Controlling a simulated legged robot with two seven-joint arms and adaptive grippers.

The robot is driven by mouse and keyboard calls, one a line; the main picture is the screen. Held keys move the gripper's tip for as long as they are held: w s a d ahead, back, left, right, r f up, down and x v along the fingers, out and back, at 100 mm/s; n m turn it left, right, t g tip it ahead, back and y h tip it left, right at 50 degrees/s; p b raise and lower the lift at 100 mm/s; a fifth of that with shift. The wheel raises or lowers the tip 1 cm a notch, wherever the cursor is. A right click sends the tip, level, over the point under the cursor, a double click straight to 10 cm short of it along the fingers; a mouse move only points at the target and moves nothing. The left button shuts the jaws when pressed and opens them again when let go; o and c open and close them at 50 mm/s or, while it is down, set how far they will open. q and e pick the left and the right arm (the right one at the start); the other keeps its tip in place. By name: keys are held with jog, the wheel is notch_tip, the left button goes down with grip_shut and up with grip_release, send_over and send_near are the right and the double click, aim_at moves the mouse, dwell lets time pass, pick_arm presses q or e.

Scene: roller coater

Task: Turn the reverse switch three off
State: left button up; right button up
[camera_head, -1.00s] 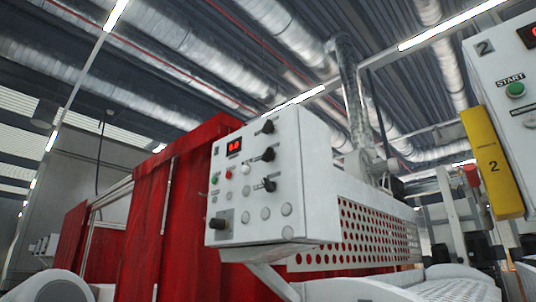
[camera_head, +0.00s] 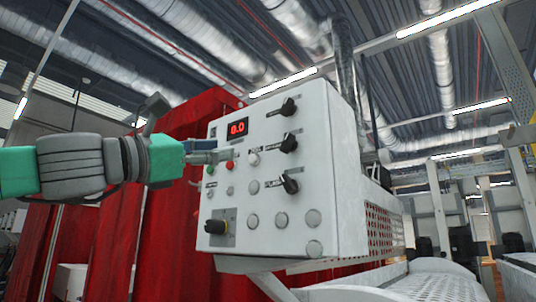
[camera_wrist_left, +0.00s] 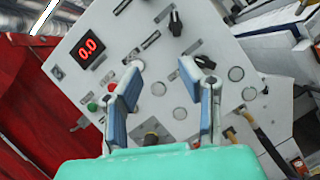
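The white control panel (camera_head: 255,205) has a column of three black rotary switches: top (camera_head: 289,106), middle (camera_head: 289,143) and bottom (camera_head: 290,184). Their labels are too blurred for me to tell which is the reverse switch. My left gripper (camera_head: 208,156) reaches in from the left, in front of the panel's left half and left of the switches. In the left wrist view my left gripper (camera_wrist_left: 160,68) has its fingers spread, with nothing between them. The middle switch (camera_wrist_left: 175,22) and bottom switch (camera_wrist_left: 205,62) show beyond the fingertips. My right gripper is not in view.
The panel has a red display (camera_head: 237,128) reading 0.0, small green and red buttons, a white button (camera_head: 253,158), several blank round caps and a black knob (camera_head: 216,226) at lower left. Red curtains (camera_head: 130,235) hang left and behind. A perforated guard (camera_head: 385,230) stands to the right.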

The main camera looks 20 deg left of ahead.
aim_at(284, 146)
pick_arm(q)
jog(key=shift+m, duration=0.3)
jog(key=w+d+r, duration=0.1)
jog(key=w+d, duration=0.1)
jog(key=d, duration=0.1)
jog(key=w+d+r+p, duration=0.1)
jog(key=w+d, duration=0.2)
jog(key=d, duration=0.1)
jog(key=w+d+r+p, duration=0.1)
jog(key=w+d+r, duration=0.1)
jog(key=w+d, duration=0.1)
jog(key=shift+d, duration=0.7)
jog(key=w+a, duration=0.1)
jog(key=a, duration=0.1)
jog(key=w+a+p, duration=0.1)
jog(key=w+a, duration=0.1)
jog(key=shift+w, duration=0.1)
jog(key=d, duration=0.3)
jog(key=shift+d+r, duration=0.1)
jog(key=shift+r, duration=0.15)
jog(key=c, duration=0.4)
jog(key=shift+s+d, duration=0.25)
grip_shut()
jog(key=shift+w+a+f, duration=0.25)
jog(key=shift+a, duration=0.1)
jog(key=shift+s+a, duration=0.1)
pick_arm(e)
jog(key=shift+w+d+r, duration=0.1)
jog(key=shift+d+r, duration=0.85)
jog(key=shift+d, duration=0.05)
